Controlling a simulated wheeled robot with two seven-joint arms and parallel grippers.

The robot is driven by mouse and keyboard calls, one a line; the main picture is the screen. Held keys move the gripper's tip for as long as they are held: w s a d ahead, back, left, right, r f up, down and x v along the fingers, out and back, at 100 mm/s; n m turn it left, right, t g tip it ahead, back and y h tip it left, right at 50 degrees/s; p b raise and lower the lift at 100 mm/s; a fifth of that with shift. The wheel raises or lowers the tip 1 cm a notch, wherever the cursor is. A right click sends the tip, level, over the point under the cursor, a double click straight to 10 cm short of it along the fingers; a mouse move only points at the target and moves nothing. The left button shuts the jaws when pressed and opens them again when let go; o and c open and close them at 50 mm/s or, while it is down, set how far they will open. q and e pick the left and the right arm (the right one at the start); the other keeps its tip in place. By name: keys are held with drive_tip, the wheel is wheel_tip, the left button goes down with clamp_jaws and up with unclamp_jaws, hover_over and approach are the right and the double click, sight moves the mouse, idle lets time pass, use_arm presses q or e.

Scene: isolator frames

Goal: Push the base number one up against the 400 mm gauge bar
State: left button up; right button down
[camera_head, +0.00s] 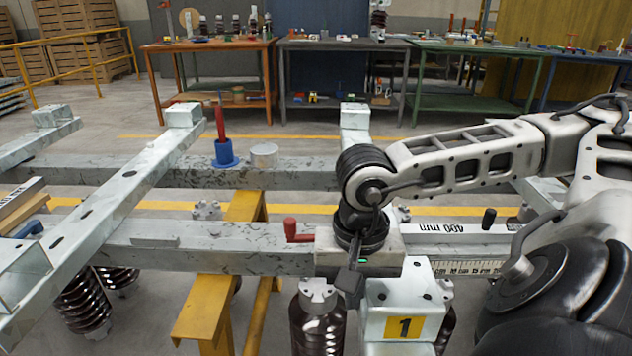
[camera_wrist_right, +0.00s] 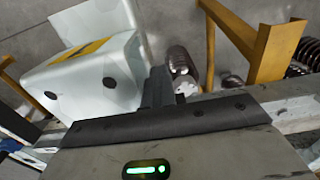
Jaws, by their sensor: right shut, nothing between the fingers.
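Base number one (camera_head: 404,296) is a pale galvanized block with a yellow "1" label, at the bottom centre of the head view. It also shows at the upper left of the right wrist view (camera_wrist_right: 85,80). The gauge bar (camera_head: 480,238), marked "400 mm", lies to the right behind the base, partly hidden by my right arm. Whether base and bar touch is hidden. My right gripper (camera_head: 348,283) is shut and empty, pointing down at the base's left side. In the wrist view its fingers (camera_wrist_right: 158,88) are close beside the base; contact is unclear. My left gripper is out of view.
Long galvanized rails (camera_head: 230,255) cross the frame, with a slanted beam (camera_head: 120,205) at the left. A red handle (camera_head: 292,230) stands left of my gripper. Brown insulators (camera_head: 318,328) hang below.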

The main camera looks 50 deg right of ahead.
drive_tip(key=shift+w+a, duration=0.55)
drive_tip(key=shift+w, duration=0.1)
use_arm(q)
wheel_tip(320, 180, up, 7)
drive_tip(key=p, duration=0.6)
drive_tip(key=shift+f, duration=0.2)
use_arm(e)
wheel_tip(320, 180, up, 9)
idle(0.5)
